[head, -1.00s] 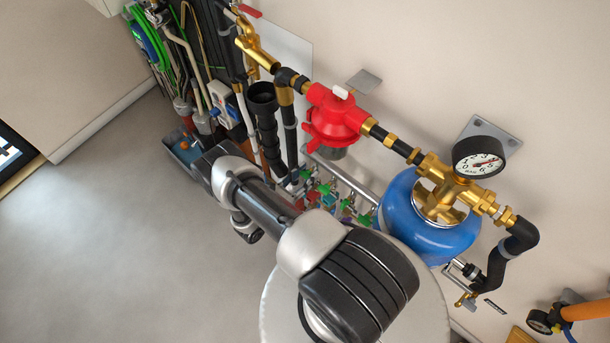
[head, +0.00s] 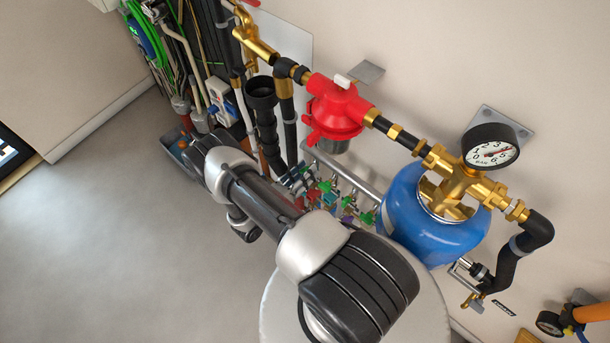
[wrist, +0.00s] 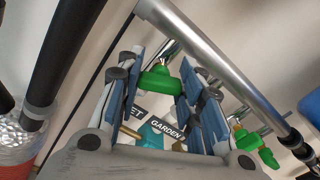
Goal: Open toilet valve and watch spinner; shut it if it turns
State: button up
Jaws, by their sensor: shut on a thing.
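In the wrist view my gripper (wrist: 161,92) has its blue-padded fingers closed on a green valve handle (wrist: 158,80) on the manifold. Below the handle are a label ending in "ET" (wrist: 134,112), partly hidden by the left finger, and a label reading "GARDEN" (wrist: 168,125). A teal part (wrist: 150,132) shows between the fingers, and I cannot tell whether it is a spinner. In the head view the manifold's green valves (head: 347,201) sit in a row under a grey pipe (head: 340,172). My arm hides much of that area.
Another green valve (wrist: 257,146) is to the right of my gripper. A red regulator (head: 335,108), a blue tank (head: 425,222) and a round gauge (head: 490,147) are at the wall. A black pipe (wrist: 62,50) stands close on the left. The floor at left is clear.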

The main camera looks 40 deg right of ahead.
jog(key=n+b, duration=0.1)
jog(key=n, duration=0.5)
jog(key=shift+n, duration=0.3)
jog(key=n, duration=0.6)
dwell(0.4)
jog(key=o, duration=1.1)
jog(key=a, duration=0.8)
jog(key=s+a, duration=0.1)
jog(key=a, duration=0.3)
